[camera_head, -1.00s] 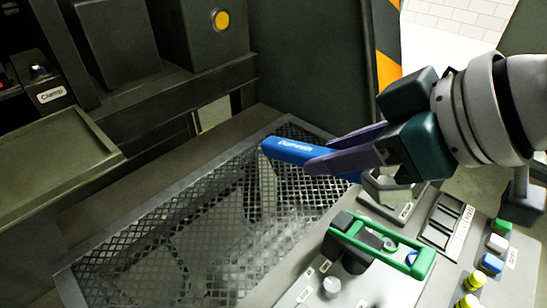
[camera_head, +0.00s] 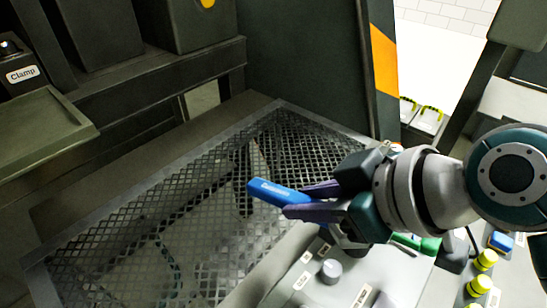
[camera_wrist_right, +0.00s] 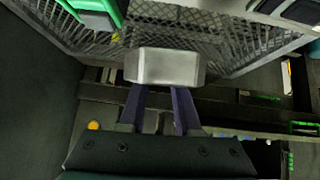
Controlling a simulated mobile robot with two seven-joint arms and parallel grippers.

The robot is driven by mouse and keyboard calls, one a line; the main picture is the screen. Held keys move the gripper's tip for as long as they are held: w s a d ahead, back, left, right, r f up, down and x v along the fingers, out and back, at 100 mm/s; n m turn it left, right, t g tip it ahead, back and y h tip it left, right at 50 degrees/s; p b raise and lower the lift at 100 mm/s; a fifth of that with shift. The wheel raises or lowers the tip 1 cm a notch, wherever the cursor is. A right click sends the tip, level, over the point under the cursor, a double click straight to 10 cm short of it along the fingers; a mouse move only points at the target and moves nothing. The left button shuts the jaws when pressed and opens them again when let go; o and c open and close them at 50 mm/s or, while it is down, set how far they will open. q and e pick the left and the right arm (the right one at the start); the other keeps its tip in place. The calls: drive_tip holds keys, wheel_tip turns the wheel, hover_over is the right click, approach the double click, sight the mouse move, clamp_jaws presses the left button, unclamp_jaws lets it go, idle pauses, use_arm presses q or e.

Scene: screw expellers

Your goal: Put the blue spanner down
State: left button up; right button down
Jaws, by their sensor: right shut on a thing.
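The blue spanner (camera_head: 276,192) is held in my right gripper (camera_head: 305,200), which comes in from the right in the head view. The gripper's purple fingers are shut on it, and its blue end sticks out to the left. It shows over the metal mesh (camera_head: 140,240); I cannot tell how far above. In the right wrist view, a pale grey metal end (camera_wrist_right: 164,67), likely part of the spanner, spans the two fingertips (camera_wrist_right: 160,92). My left gripper is not in view.
A control panel (camera_head: 320,290) with a grey knob (camera_head: 331,271) and several coloured buttons lies at the lower right. A green-framed part (camera_head: 425,244) is half hidden behind my arm. A tray (camera_head: 50,140) and a unit labelled Clamp (camera_head: 22,74) are at the left.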

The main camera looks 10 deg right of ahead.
drive_tip(key=b, duration=0.2)
hover_over(300, 260)
wheel_tip(300, 260, down, 7)
drive_tip(key=shift+r, duration=0.1)
wheel_tip(300, 260, down, 4)
drive_tip(key=shift+r+b, duration=0.1)
drive_tip(key=shift+b, duration=0.65)
drive_tip(key=shift+f, duration=0.4)
drive_tip(key=shift+f, duration=0.2)
drive_tip(key=c, duration=0.6)
unclamp_jaws()
